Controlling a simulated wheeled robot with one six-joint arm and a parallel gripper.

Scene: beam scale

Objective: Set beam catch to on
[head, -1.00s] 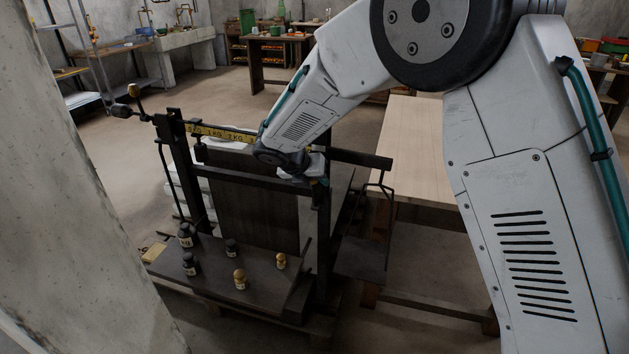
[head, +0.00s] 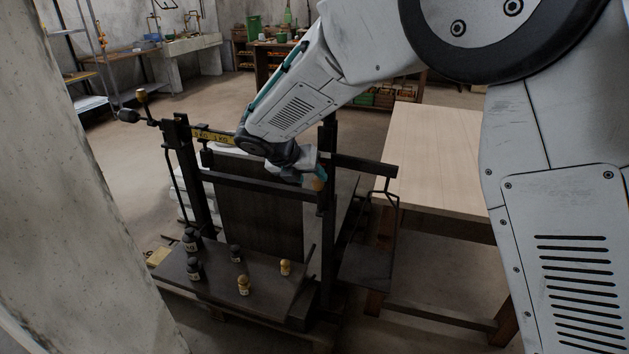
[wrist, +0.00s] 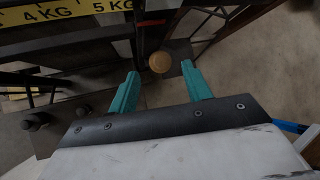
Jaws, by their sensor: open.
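The black beam scale (head: 263,187) stands in the middle of the head view, with its yellow graduated beam (head: 214,137) along the top; the beam also shows in the wrist view (wrist: 68,14). A round, tan knob (wrist: 161,62), which looks like the catch handle, lies between and slightly beyond my fingertips in the wrist view. In the head view it shows as a small brown end (head: 319,185) by the right post. My gripper (wrist: 160,72) is open, its teal fingers to either side of the knob with gaps visible. Whether the catch is on or off cannot be told.
Several black and brass weights stand on the scale's dark front shelf (head: 215,279). A pale wooden table (head: 440,150) is to the right. A concrete pillar (head: 75,200) fills the left side. The floor behind the scale is clear.

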